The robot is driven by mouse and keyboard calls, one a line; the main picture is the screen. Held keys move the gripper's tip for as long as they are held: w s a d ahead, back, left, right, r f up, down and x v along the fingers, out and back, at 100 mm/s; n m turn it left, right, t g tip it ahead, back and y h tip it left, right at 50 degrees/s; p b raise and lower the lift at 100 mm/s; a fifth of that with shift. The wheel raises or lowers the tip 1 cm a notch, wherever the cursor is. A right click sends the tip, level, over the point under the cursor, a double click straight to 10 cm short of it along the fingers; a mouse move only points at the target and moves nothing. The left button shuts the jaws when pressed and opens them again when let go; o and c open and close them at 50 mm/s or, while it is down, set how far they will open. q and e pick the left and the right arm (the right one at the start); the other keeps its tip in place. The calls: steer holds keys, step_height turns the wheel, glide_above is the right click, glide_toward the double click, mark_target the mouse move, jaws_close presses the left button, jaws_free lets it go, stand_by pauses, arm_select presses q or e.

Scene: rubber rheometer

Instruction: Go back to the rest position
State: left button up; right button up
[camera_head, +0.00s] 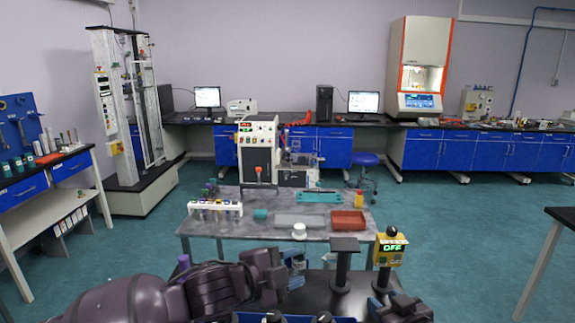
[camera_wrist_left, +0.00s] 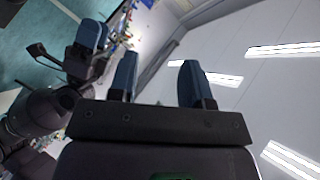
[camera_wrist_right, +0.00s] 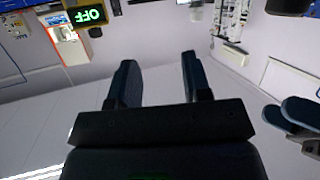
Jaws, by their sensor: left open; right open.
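My left gripper (camera_head: 294,266) is at the bottom centre of the head view, in front of the grey table. In the left wrist view my left gripper (camera_wrist_left: 157,75) has its blue fingers apart with nothing between them. My right gripper (camera_wrist_right: 157,72) also has its fingers apart and empty in the right wrist view. In the head view the right arm shows at the bottom right, its fingers largely hidden. Each wrist view shows the other gripper at its side, apart from it. Both wrist cameras face upward, toward wall and ceiling.
A yellow box reading OFF (camera_head: 390,250) and a black stand (camera_head: 343,262) stand close to the right arm.

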arm_select(q)
steer(key=s+a+f+n+t+y, duration=0.2)
steer(key=a+f+n+t+y, duration=0.3)
steer(key=a+f+n, duration=0.65)
steer(key=s+a+f+n+y, duration=0.5)
steer(key=s+a+f+n, duration=0.2)
steer(key=s+a+f, duration=0.45)
steer(key=s+a+f+n+g+y, duration=0.1)
steer(key=s+a+f+n+g, duration=0.1)
steer(key=s+a+f, duration=0.3)
steer(key=s+f+g, duration=0.1)
steer(key=s+f, duration=0.1)
steer(key=s, duration=0.2)
steer(key=shift+s+f+y, duration=0.25)
steer(key=shift+f+y, duration=0.05)
steer(key=shift+f, duration=0.1)
arm_select(e)
steer(key=s+d+f+m+g+h, duration=0.1)
steer(key=s+d+f+h, duration=0.1)
steer(key=s+f, duration=0.8)
steer(key=s+d+f+m+g+h, duration=0.1)
steer(key=s+d+f, duration=0.4)
steer(key=s+f, duration=0.5)
steer(key=s, duration=0.3)
steer(key=shift+s+m+g+h, duration=0.3)
steer(key=shift+h, duration=0.1)
arm_select(q)
steer(key=shift+a, duration=0.1)
